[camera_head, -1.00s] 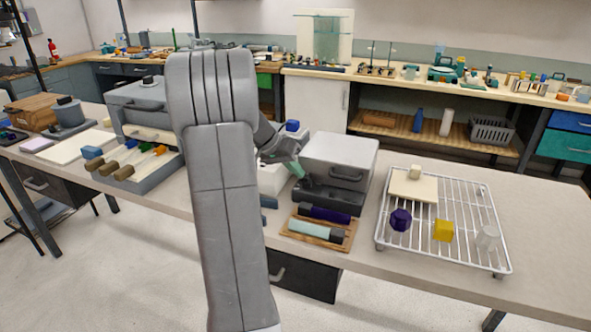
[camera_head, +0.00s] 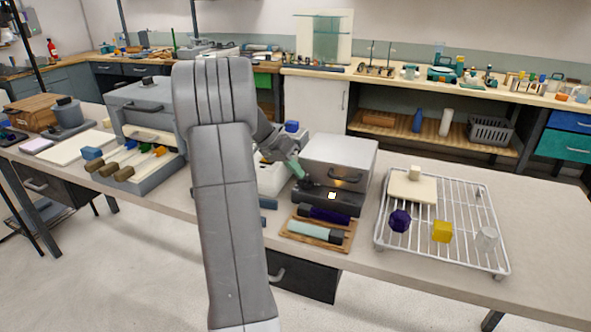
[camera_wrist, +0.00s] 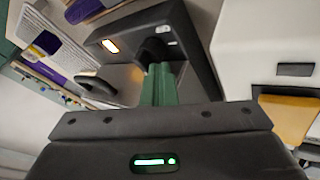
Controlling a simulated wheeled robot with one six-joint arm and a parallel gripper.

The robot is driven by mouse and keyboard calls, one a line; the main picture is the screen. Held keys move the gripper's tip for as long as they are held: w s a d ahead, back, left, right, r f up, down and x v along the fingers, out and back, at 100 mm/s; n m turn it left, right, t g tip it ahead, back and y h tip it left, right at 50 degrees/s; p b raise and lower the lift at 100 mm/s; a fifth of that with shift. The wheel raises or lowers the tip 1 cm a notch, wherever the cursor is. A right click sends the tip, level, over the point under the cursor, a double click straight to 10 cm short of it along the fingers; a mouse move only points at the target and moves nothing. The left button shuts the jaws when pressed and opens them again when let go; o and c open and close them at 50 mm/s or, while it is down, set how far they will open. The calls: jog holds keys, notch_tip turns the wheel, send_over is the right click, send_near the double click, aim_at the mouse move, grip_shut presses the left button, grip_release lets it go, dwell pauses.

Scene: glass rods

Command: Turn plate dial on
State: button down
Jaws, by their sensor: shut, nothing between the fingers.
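The plate unit is a grey metal box (camera_head: 340,152) with a handle and a dark front panel (camera_head: 345,203). A small light (camera_head: 332,196) glows on that panel, and it also shows in the wrist view (camera_wrist: 110,46). The dark dial (camera_wrist: 153,48) sits on the panel beside the light, partly hidden by my fingers. My gripper (camera_head: 299,174) has green fingers and is at the left end of the panel. In the wrist view its fingertips (camera_wrist: 159,70) are shut together, at or very close to the dial; contact cannot be told.
A wire rack (camera_head: 462,215) with small blocks stands to the right. A white device (camera_head: 272,178) is close on the left. The bench's right end is clear.

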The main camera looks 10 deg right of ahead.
jog(key=shift+w+a, duration=0.1)
dwell(0.7)
jog(key=shift+w+a+r+p, duration=0.1)
jog(key=shift+w+a+p, duration=0.1)
jog(key=shift+w+p, duration=0.25)
jog(key=shift+w+r, duration=0.1)
